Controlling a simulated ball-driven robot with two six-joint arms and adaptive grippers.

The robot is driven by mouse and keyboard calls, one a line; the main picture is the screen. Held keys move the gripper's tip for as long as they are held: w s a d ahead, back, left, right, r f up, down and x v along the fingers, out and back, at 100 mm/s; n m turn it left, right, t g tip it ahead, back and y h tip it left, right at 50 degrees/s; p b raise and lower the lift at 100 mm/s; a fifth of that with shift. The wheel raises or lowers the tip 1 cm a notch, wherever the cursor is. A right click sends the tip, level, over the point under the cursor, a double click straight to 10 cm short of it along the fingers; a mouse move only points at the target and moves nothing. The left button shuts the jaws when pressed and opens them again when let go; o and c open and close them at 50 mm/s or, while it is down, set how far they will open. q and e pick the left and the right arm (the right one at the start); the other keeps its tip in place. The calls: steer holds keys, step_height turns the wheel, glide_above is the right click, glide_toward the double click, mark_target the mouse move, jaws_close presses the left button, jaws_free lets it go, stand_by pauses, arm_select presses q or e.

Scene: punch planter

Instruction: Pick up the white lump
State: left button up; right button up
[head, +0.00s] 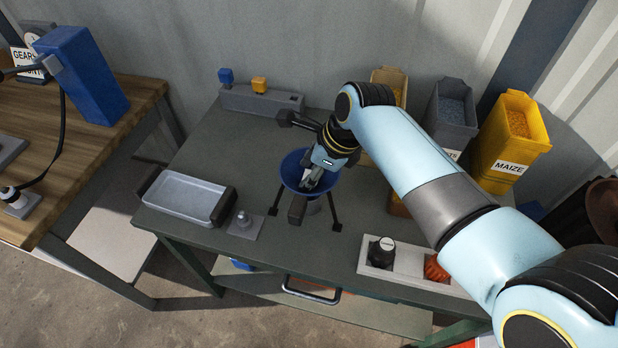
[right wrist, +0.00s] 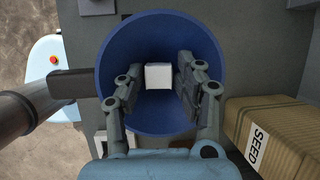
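The white lump (right wrist: 158,76) looks like a small pale block in the right wrist view. It lies inside a round blue hopper (right wrist: 160,27), near its middle. My right gripper (right wrist: 160,80) reaches down into the hopper with one finger on each side of the lump. The fingers are apart, and a gap shows beside the lump. In the head view my right gripper (head: 314,178) is over the blue hopper (head: 291,170) and hides most of its inside. The lump cannot be made out there. My left gripper is not in view.
The hopper stands on a dark green table (head: 345,205). A metal tray (head: 183,188) lies to the left, and a control panel (head: 405,262) with a black knob is at the front right. Seed bins, including a yellow maize bin (head: 508,150), stand at the back right.

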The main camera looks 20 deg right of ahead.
steer(key=shift+s+f, duration=0.25)
steer(key=shift+s, duration=0.05)
steer(key=c, duration=0.6)
steer(key=shift+c, duration=0.2)
steer(key=shift+r, duration=0.5)
step_height(320, 180, up, 3)
steer(key=shift+w, duration=0.15)
steer(key=s+d+r+p, duration=0.1)
steer(key=s+d+r, duration=0.5)
steer(key=d, duration=0.3)
steer(key=shift+v, duration=0.75)
